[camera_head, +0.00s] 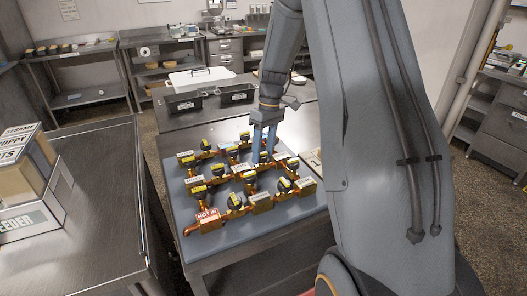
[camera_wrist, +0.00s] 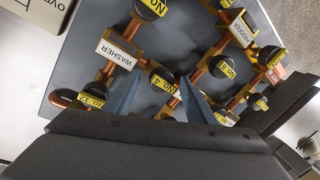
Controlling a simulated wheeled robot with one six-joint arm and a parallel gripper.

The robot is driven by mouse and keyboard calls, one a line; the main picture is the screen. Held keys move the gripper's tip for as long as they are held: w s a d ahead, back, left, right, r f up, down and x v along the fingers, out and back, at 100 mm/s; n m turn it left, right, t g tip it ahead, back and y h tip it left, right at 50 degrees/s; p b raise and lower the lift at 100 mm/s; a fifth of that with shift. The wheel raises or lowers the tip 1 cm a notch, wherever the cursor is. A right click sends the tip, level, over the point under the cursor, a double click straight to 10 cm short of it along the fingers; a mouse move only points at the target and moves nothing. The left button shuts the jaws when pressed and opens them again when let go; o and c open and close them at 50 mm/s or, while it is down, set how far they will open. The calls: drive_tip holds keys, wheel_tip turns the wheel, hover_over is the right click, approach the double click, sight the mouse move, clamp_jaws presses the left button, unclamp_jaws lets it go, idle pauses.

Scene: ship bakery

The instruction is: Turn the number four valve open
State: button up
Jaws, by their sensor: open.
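The number four valve shows its yellow "NO. 4" tag (camera_wrist: 162,85) in the wrist view, between the two fingers of my gripper (camera_wrist: 160,77). Its handle is partly hidden near the fingers, so I cannot tell which way it is turned or whether a finger touches it. The fingers are apart and hold nothing that I can see. The number four tag cannot be read in the head view.
Other valves crowd close by, among them one tagged NO. 12 (camera_wrist: 92,100). Labels read WASHER (camera_wrist: 117,56) and PROOFER (camera_wrist: 241,30). A red HOT IN block (camera_head: 208,218) is at the front left of the board. Black bins (camera_head: 184,103) stand behind. A metal counter (camera_head: 100,210) is left.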

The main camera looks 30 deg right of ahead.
drive_tip(key=shift+r, duration=0.1)
drive_tip(key=b+v, duration=0.2)
drive_tip(key=v, duration=0.5)
drive_tip(key=shift+r, duration=0.35)
